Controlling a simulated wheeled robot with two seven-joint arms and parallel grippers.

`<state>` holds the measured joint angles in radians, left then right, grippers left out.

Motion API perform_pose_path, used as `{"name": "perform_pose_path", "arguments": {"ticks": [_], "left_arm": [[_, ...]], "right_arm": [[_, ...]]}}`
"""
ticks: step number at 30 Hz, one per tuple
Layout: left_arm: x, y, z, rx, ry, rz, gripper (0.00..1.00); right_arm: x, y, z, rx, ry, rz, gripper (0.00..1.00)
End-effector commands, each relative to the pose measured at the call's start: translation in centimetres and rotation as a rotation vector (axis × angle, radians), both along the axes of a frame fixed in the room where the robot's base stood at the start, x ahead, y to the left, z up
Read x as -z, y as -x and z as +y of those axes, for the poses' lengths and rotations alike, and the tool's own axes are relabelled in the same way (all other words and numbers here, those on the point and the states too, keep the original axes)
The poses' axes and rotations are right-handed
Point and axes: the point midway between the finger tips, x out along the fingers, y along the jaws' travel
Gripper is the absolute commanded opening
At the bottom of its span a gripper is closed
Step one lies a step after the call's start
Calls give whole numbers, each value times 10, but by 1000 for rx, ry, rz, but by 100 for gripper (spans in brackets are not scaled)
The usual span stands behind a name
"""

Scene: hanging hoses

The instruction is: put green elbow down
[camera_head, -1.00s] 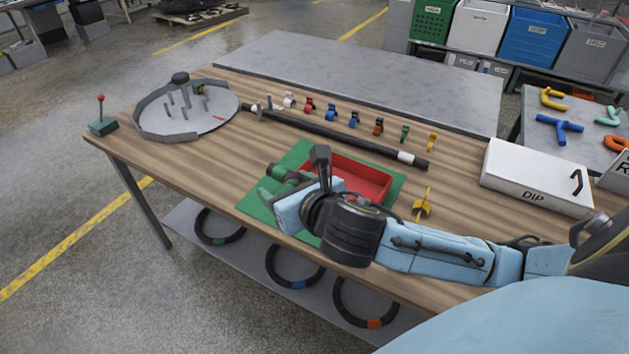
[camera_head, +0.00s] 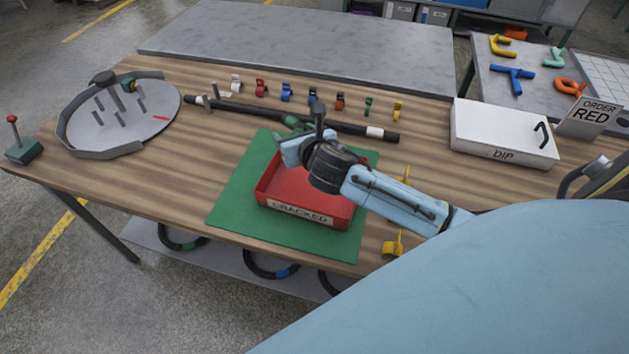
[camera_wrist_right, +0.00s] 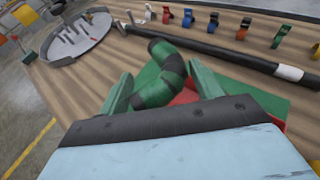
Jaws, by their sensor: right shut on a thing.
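The green elbow (camera_wrist_right: 162,82), a bent tube with dark bands, sits between the two green fingers of my right gripper (camera_wrist_right: 160,90) in the right wrist view. The gripper is shut on it. In the head view my right gripper (camera_head: 291,138) is over the back edge of the red tray marked CRACKED (camera_head: 307,213); the elbow is mostly hidden there. The tray stands on a green mat (camera_head: 233,193). I cannot tell whether the elbow touches anything below. My left gripper is not in view.
A black hose (camera_head: 270,114) lies behind the tray, with a row of coloured clips beyond it. A round fixture with pegs (camera_head: 120,118) is at left. A white DIP box (camera_head: 503,135) is at right. Yellow pieces (camera_head: 393,244) lie right of the mat. Bare wood shows left of the mat.

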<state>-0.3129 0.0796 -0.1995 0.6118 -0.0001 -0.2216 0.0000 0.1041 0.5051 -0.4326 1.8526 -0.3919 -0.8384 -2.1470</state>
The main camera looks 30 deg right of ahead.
Motion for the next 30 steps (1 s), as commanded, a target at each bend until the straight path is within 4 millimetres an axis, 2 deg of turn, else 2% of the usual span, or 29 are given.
{"name": "perform_pose_path", "arguments": {"ticks": [5, 12, 19, 25, 30], "left_arm": [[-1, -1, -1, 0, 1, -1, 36], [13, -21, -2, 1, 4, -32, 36], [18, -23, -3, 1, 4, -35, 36], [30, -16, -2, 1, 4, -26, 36], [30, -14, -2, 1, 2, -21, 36]], "right_arm": [[23, -6, -12, 21, -5, 9, 43], [70, -7, -13, 23, -7, 12, 43], [87, -7, -13, 21, -6, 9, 43], [116, -6, -13, 22, -5, 11, 43], [117, -7, -13, 20, -4, 9, 43]]}}
